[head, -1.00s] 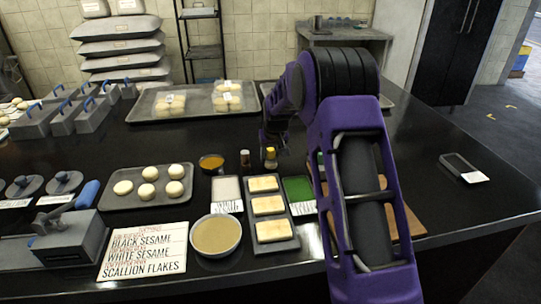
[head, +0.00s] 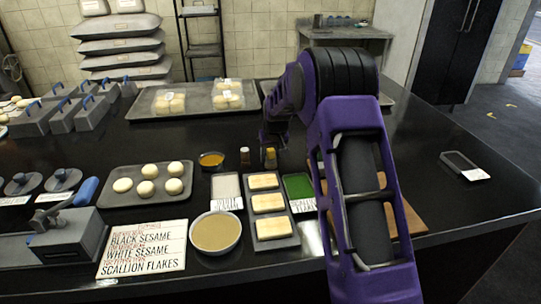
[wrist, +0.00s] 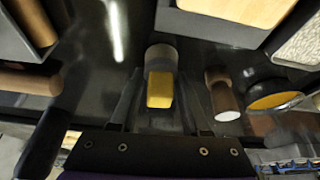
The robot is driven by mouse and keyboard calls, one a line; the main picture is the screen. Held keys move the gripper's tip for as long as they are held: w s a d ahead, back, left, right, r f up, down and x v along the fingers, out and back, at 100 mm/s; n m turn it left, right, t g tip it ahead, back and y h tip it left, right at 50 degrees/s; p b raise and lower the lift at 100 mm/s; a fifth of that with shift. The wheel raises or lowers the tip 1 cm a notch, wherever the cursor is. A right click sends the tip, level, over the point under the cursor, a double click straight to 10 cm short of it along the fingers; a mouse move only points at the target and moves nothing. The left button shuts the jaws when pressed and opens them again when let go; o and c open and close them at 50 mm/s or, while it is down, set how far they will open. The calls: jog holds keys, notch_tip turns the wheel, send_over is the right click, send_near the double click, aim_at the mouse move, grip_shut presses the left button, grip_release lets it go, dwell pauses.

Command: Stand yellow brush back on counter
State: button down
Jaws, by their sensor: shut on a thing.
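The yellow brush (head: 270,154) is at the middle of the black counter, behind the tray of pale slabs, and looks upright. In the wrist view its yellow block (wrist: 160,90) shows between the two fingers, with a grey round part beyond it. My gripper (wrist: 158,102) is shut on the brush; in the head view the gripper (head: 271,146) is small and partly covers it. I cannot tell whether the brush's base touches the counter.
A brown bottle-like piece (head: 245,157) stands close to the left of the brush, with an orange sauce bowl (head: 211,160) further left. The tray of pale slabs (head: 271,243), a white tray (head: 226,186) and a green tray (head: 298,186) lie in front.

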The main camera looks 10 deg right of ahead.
jog(key=shift+c, duration=1.5)
grip_release()
